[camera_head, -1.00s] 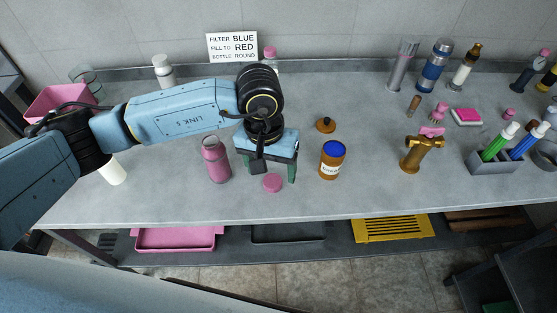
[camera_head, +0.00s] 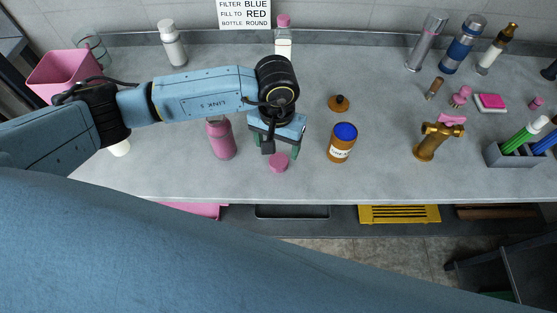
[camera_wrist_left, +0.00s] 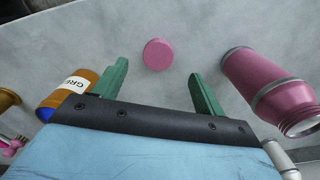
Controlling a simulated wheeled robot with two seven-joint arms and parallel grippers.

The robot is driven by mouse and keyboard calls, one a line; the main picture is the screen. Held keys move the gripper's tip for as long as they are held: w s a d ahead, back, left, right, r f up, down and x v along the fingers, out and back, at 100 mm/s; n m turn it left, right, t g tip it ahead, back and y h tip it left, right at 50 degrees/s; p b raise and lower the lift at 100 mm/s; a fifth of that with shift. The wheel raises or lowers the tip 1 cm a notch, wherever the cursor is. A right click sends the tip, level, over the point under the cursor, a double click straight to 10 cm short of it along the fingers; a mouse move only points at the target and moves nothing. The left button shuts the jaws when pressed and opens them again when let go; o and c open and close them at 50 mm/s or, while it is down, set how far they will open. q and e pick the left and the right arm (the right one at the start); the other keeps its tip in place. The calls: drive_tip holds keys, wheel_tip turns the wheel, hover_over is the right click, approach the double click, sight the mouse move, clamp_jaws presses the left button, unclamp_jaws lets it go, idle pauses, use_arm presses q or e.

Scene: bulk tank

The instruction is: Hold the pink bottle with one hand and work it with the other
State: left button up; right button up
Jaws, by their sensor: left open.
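The pink bottle (camera_head: 221,140) stands upright on the grey bench, its top partly behind my left arm in the head view. In the left wrist view the pink bottle (camera_wrist_left: 265,85) shows a bare threaded neck. A round pink cap (camera_head: 278,162) lies flat on the bench to the right of the bottle. My left gripper (camera_head: 277,146) is open and empty above the bench, just behind the cap. In the left wrist view the cap (camera_wrist_left: 158,54) lies just beyond and between the green fingers, not gripped. My right gripper is not in view.
A brass tap-like fitting (camera_head: 430,145) and a pen holder (camera_head: 510,156) are further right. A pink bin (camera_head: 62,75) and a white bottle (camera_head: 172,45) are at the back left. The front bench edge is close.

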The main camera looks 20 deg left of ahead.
sight(279, 160)
use_arm(q)
drive_tip(key=shift+f, duration=0.85)
drive_tip(key=f, duration=0.5)
drive_tip(key=shift+w+d, duration=0.1)
drive_tip(key=shift+w, duration=0.1)
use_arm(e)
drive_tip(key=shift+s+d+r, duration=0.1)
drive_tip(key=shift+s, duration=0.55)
use_arm(q)
drive_tip(key=c, duration=1)
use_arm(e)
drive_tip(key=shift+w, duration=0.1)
